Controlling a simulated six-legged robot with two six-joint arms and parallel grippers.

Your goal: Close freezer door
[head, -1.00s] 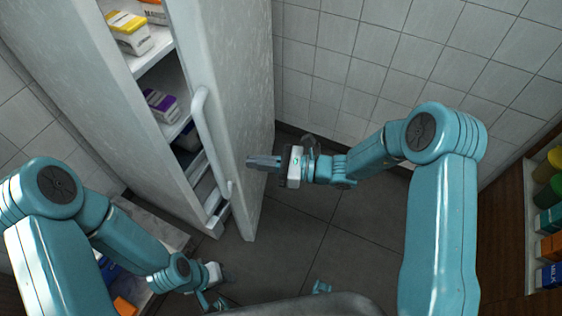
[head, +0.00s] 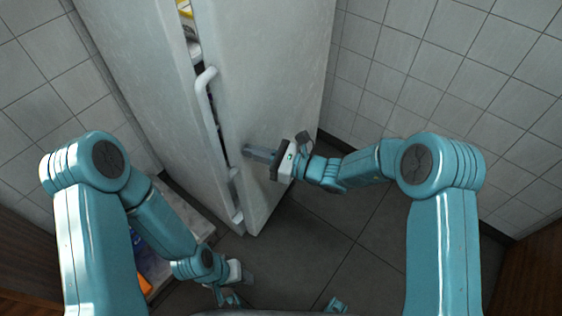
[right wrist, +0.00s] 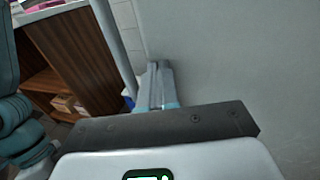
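The freezer door (head: 275,70) is pale grey and stands slightly ajar in the head view. A narrow gap along its left edge shows a shelf and a yellow-and-white box (head: 187,12). The long white door handle (head: 206,105) runs down near that edge. My right gripper (head: 247,151) is at the door's outer face, right of the handle, with its fingers together; the right wrist view shows the two fingers (right wrist: 157,85) side by side and nothing between them. Whether they touch the door is unclear. My left gripper (head: 247,277) is low, near the floor, away from the door; its fingers are small and unclear.
The freezer body (head: 140,70) stands left of the door. Tiled walls rise at left and right. The dark floor (head: 310,235) below the door is clear.

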